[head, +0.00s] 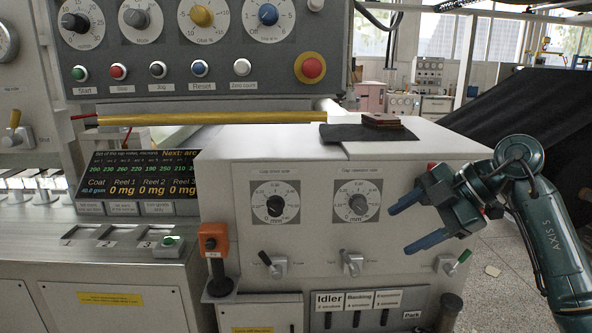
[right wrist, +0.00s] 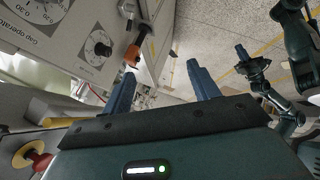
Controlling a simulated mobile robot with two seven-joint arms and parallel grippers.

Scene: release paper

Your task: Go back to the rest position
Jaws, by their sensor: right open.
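My right gripper (head: 400,229) is at the right of the head view, in front of the right end of the grey machine panel. Its two blue fingers are spread apart and point left, with nothing between them. The same fingers show open and empty in the right wrist view (right wrist: 161,72). My left gripper does not show in the head view. In the right wrist view, a second green arm with a blue-tipped gripper (right wrist: 246,62) shows at the upper right; it looks like my left one, too small to tell if open.
The machine panel (head: 315,235) has two dials, small levers and an orange-topped handle (head: 213,240). A dark red block (head: 382,120) lies on a dark cloth (head: 350,133) on top. A black sheet (head: 530,110) hangs at the right. Open floor (head: 490,262) shows beside the machine.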

